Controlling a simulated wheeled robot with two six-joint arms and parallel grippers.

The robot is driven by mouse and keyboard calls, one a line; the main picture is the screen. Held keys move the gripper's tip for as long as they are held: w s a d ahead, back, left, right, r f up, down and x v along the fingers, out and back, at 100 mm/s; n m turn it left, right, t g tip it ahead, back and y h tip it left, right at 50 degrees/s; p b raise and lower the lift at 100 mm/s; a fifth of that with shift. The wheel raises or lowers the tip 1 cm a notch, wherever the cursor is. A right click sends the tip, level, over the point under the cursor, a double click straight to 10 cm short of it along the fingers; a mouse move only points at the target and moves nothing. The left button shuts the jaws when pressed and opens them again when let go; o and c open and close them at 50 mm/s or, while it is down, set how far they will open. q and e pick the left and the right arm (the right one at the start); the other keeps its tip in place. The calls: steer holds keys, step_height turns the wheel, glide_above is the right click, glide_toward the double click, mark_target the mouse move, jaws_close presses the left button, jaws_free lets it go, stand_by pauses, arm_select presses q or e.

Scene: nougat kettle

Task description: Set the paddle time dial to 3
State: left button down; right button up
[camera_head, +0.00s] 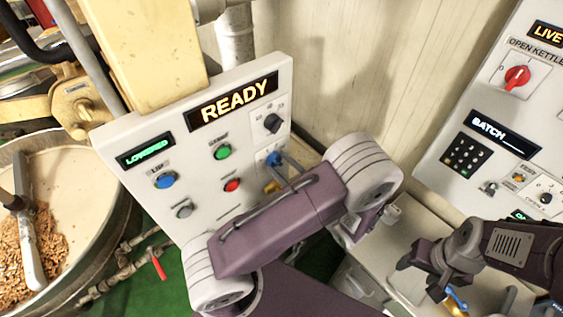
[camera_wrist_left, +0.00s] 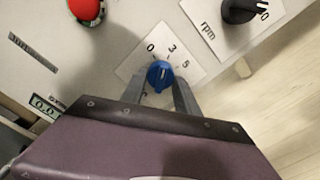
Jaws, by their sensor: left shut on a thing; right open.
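The paddle time dial is a small blue knob (camera_wrist_left: 160,74) on a white plate marked 0, 3 and 5 in the left wrist view. Its pale mark points roughly up, near the gap between 0 and 3; the exact setting is hard to tell. My left gripper (camera_wrist_left: 163,92) has its grey fingers on both sides of the knob and is shut on it. In the head view the blue dial (camera_head: 274,158) sits on the white panel, partly hidden by my left gripper (camera_head: 283,167). My right gripper (camera_head: 422,276) is open and empty at the lower right.
The panel (camera_head: 210,140) carries a READY display (camera_head: 234,98), a black rpm knob (camera_head: 272,123), a green button (camera_head: 223,152), a red button (camera_head: 232,185) and a blue button (camera_head: 166,180). A second panel (camera_head: 455,120) stands at right. A kettle (camera_head: 75,175) is at left.

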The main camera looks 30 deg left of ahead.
arm_select(q)
steer(key=shift+f+m+p, duration=0.15)
steer(key=shift+m+p, duration=0.25)
steer(key=shift+m, duration=0.6)
steer(key=c, duration=0.9)
jaws_free()
steer(key=shift+c, duration=0.2)
steer(key=b+v, duration=0.3)
steer(key=v, duration=0.6)
steer(key=shift+b, duration=0.3)
